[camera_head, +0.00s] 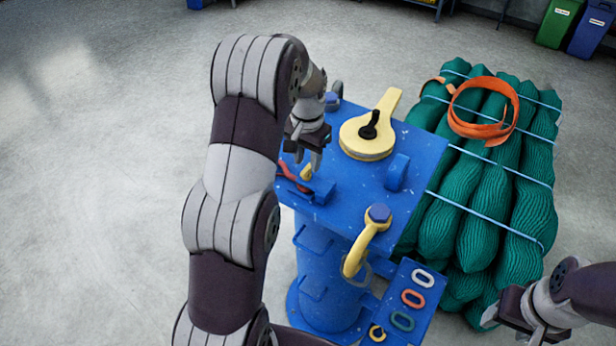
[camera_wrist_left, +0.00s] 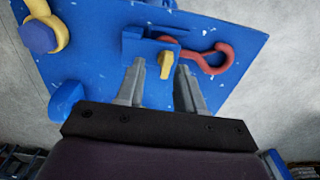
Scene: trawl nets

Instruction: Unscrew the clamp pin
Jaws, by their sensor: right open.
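The clamp is a blue bracket (camera_wrist_left: 150,45) on the blue stand's top, with a red hook (camera_wrist_left: 212,60) in it. A small yellow pin (camera_wrist_left: 166,62) sticks out of the bracket; in the head view the pin (camera_head: 306,172) shows just below my left gripper (camera_head: 307,155). In the left wrist view the two fingers of my left gripper (camera_wrist_left: 162,82) are apart, with the pin in the gap near their tips. I cannot tell whether either finger touches it. My right gripper (camera_head: 502,312) is open and empty at the lower right, away from the stand.
On the stand top (camera_head: 345,200) are a yellow lever (camera_head: 366,140) with a black knob, a blue block (camera_head: 397,172) and a yellow hook (camera_head: 369,235). A lower blue panel (camera_head: 422,328) holds coloured rings. Bundled green nets (camera_head: 480,205) with an orange strap (camera_head: 510,110) lie right.

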